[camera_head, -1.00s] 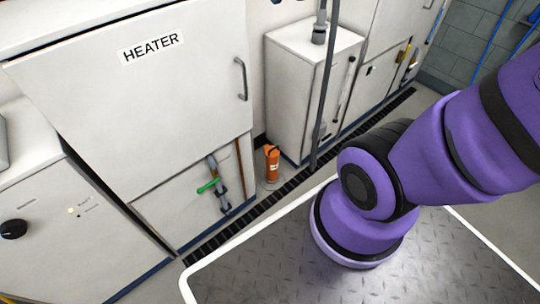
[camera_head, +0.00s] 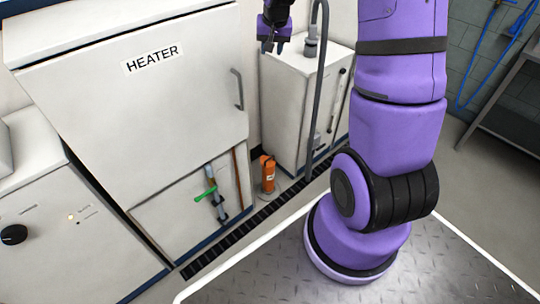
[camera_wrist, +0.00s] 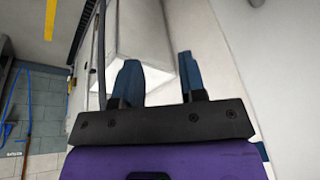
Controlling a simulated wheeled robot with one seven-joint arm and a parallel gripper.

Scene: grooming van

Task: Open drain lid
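A black slotted drain strip (camera_head: 262,217) runs along the floor in front of the white cabinets. I cannot make out a separate drain lid on it. My gripper (camera_head: 274,46) is at the top of the head view, high above the floor, near the top of the white box cabinet. In the wrist view my gripper (camera_wrist: 158,72) shows two blue fingers standing apart with nothing between them. It points toward the white box, and the drain strip is well below it.
A grey hose post (camera_head: 318,90) rises in front of the white box cabinet (camera_head: 285,95). The large heater cabinet (camera_head: 150,110) is at left. An orange cylinder (camera_head: 267,172) stands by the drain strip. A pipe with a green-handled valve (camera_head: 207,192) projects below the heater.

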